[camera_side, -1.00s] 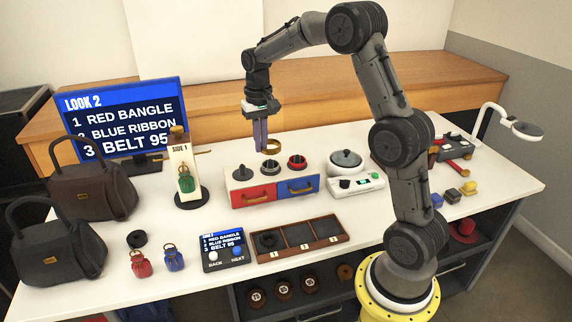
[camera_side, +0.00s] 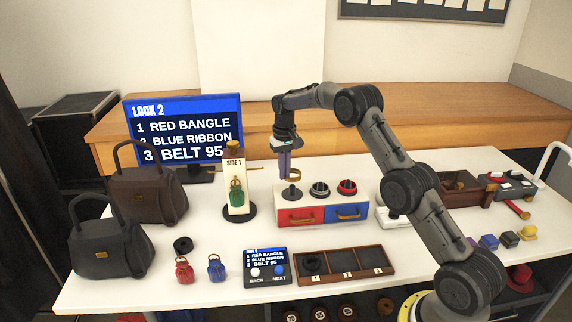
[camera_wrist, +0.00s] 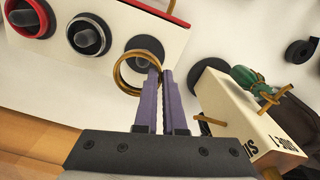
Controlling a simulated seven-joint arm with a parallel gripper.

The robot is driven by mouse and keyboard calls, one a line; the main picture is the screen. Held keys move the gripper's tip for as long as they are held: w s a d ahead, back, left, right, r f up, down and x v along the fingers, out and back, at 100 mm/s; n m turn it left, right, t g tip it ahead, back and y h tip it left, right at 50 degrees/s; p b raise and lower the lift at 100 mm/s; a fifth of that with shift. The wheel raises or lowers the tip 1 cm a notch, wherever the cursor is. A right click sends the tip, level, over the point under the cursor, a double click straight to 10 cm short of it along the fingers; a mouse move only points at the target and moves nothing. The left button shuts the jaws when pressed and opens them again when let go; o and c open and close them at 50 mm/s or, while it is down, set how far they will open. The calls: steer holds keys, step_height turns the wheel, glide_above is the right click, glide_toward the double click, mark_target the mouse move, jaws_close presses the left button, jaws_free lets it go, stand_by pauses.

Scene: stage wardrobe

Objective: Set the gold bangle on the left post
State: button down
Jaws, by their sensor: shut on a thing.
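My gripper (camera_side: 285,178) has purple fingers pointing down, shut on one side of the gold bangle (camera_side: 295,175). The bangle is roughly level and sticks out to the right of the fingers. It is just above the dark left post (camera_side: 291,191) on the drawer box (camera_side: 298,206). In the wrist view the bangle (camera_wrist: 119,72) overlaps the left post's dark round base (camera_wrist: 146,44). I cannot tell whether the post's tip is inside the ring. The middle post (camera_side: 320,189) has a pale-rimmed ring around it, and the right post (camera_side: 347,187) a red one.
The stand marked SIDE 1 (camera_side: 235,170), with a green pouch, is close left of the box. A screen (camera_side: 185,127) stands behind it. Two dark handbags (camera_side: 148,193) are farther left. A three-slot tray (camera_side: 346,262) lies in front of the box.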

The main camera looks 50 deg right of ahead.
mark_target(285, 195)
steer(key=shift+f, duration=2.55)
steer(key=shift+f, duration=0.65)
steer(key=c, duration=1.3)
jaws_free()
steer(key=shift+r, duration=5.55)
steer(key=shift+a, duration=0.1)
